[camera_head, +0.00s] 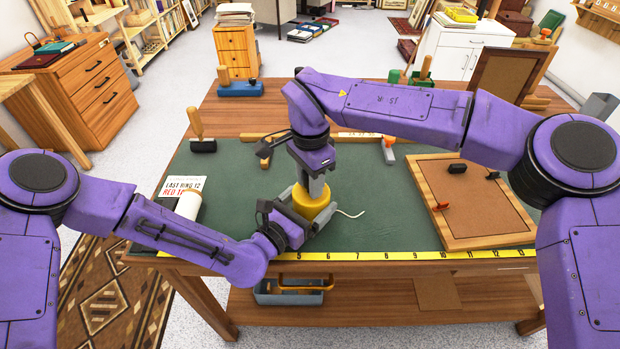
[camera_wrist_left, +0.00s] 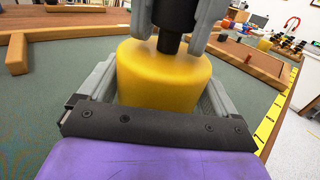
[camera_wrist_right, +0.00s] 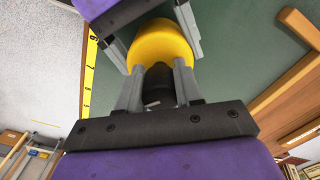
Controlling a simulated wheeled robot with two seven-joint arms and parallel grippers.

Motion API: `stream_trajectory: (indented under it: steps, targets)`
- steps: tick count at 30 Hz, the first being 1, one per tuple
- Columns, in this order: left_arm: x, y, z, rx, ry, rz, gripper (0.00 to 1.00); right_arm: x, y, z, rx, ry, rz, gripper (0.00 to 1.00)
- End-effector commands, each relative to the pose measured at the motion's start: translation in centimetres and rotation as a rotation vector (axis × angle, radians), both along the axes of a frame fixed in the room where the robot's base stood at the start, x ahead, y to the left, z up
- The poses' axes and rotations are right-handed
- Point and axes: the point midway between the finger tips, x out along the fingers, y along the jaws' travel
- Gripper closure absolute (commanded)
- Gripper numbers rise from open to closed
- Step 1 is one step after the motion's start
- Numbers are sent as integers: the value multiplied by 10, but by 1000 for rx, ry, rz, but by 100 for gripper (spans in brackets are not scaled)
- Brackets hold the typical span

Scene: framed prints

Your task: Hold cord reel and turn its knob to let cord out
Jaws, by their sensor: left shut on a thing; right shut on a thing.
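The yellow cord reel (camera_head: 312,204) stands on the green mat near the table's front edge. My left gripper (camera_head: 308,213) is shut around the sides of its yellow body, which also fills the middle of the left wrist view (camera_wrist_left: 165,80). A dark knob (camera_wrist_left: 175,22) stands on top of the reel. My right gripper (camera_head: 315,188) comes down from above and is shut on this knob; its fingers also show around the dark knob in the right wrist view (camera_wrist_right: 158,82). A short white cord (camera_head: 350,213) lies out from the reel's right side.
A wooden frame (camera_head: 480,242) with a brown panel lies on the right of the green mat (camera_head: 385,225). A yellow measuring strip (camera_head: 400,256) runs along the front edge. Brushes and wooden strips lie behind the reel.

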Motion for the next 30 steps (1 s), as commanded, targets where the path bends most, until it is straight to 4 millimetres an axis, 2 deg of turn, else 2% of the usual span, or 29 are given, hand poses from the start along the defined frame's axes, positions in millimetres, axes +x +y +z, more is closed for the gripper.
stream_trajectory:
  steps: [6,15,30]
  targets:
    - [-2,-2,0,3,0,-8,54,-2,2,1,3,1,194,95]
    - [-2,-2,0,2,0,-7,54,-3,2,1,4,2,392,95]
    - [-1,-2,0,1,0,-4,54,-4,2,1,5,3,502,95]
